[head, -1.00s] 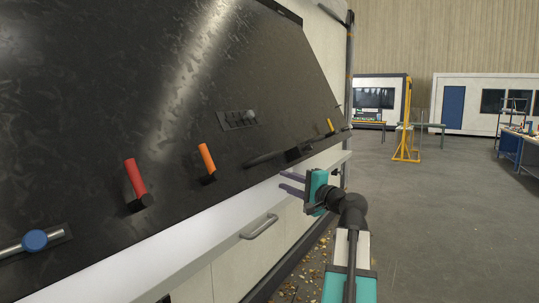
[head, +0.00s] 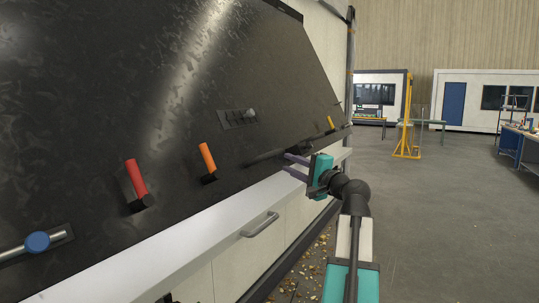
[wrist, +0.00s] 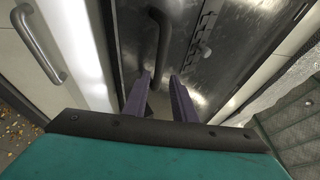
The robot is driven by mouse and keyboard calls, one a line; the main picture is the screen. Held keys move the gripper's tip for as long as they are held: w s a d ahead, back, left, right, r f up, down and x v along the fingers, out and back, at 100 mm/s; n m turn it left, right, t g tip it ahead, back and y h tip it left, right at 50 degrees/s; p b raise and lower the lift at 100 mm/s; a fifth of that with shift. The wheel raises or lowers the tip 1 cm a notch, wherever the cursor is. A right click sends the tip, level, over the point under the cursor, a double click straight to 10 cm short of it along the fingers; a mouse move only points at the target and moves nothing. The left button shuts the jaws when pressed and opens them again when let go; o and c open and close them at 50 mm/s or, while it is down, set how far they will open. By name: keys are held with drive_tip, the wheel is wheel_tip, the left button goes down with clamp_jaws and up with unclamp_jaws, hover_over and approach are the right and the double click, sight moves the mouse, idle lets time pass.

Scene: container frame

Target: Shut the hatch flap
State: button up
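The hatch flap (head: 110,90) is a large dark, glossy panel that slants across the left of the head view. A dark bar handle (head: 268,157) sits near its lower edge, and the bar also shows in the wrist view (wrist: 158,40). My gripper (head: 288,165) is at the flap's lower edge, near the right end of the bar. In the wrist view its two purple fingers (wrist: 159,95) are apart, with nothing held between them. The bar lies ahead of the fingers. Whether a finger touches the flap I cannot tell.
A red lever (head: 136,180), an orange lever (head: 207,158) and a blue knob (head: 37,241) stick out from the panel. Below is a white ledge (head: 150,231) and a cabinet with a grey handle (head: 260,225). Open floor (head: 450,220) lies to the right.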

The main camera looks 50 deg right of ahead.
sight(272, 155)
drive_tip(key=w+p, duration=0.1)
drive_tip(key=w, duration=0.2)
drive_tip(key=w+d+p, duration=0.1)
drive_tip(key=w, duration=0.3)
drive_tip(key=w+r+p, duration=0.1)
drive_tip(key=w, duration=0.2)
drive_tip(key=shift+w+d+r, duration=0.1)
drive_tip(key=shift+w+d, duration=0.05)
drive_tip(key=shift+d, duration=0.2)
drive_tip(key=shift+w, duration=0.5)
clamp_jaws()
